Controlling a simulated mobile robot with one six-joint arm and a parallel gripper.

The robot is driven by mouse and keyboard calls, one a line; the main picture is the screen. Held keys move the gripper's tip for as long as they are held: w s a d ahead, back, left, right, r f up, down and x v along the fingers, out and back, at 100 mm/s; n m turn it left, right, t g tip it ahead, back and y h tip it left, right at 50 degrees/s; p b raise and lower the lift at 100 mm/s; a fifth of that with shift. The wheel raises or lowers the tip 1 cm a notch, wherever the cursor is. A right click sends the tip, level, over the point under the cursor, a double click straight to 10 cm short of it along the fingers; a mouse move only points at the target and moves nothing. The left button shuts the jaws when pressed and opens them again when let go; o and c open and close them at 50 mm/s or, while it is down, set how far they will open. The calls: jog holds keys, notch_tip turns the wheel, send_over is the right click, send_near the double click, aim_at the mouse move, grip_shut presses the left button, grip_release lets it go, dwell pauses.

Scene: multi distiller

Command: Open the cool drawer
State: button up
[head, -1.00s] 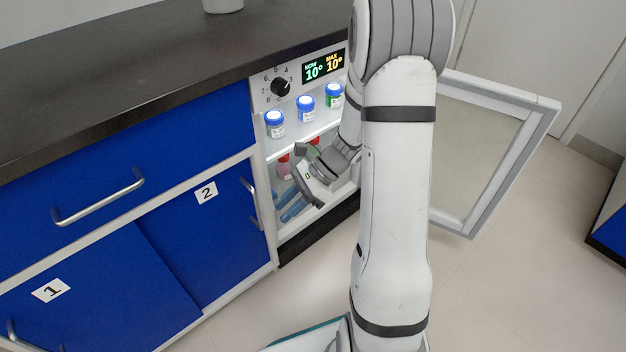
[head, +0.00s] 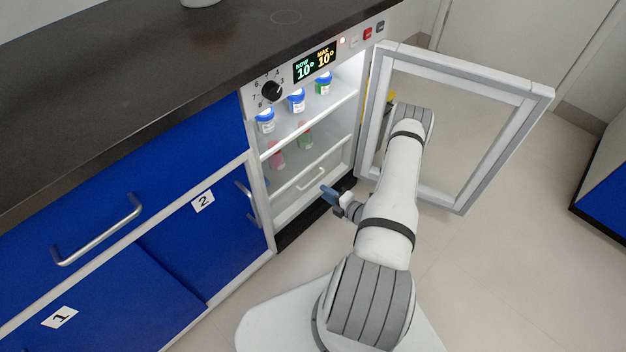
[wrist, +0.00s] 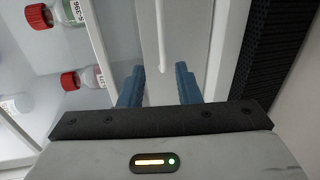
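The cool drawer (head: 292,207) is the pale bottom drawer inside the small open fridge, with a light bar handle (head: 311,180) on its front. It looks shut. My gripper (head: 327,192) is low in front of the drawer, to the right of the handle in the head view. In the wrist view, my gripper (wrist: 160,83) has its two blue fingers spread apart. The white handle (wrist: 162,45) shows ahead, in line with the gap between them, and nothing is gripped. Whether the fingertips reach past the bar is hard to tell.
The glass fridge door (head: 459,66) stands open to the right, close beside my arm. Blue-capped jars (head: 296,101) fill the upper shelf. Red-capped bottles (wrist: 73,80) stand on the shelf above the drawer. Blue cabinets (head: 180,240) are on the left. Floor in front is free.

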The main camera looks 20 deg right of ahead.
jog(key=b+x, duration=0.2)
jog(key=x, duration=0.5)
jog(key=shift+w+f, duration=0.3)
grip_shut()
dwell(0.4)
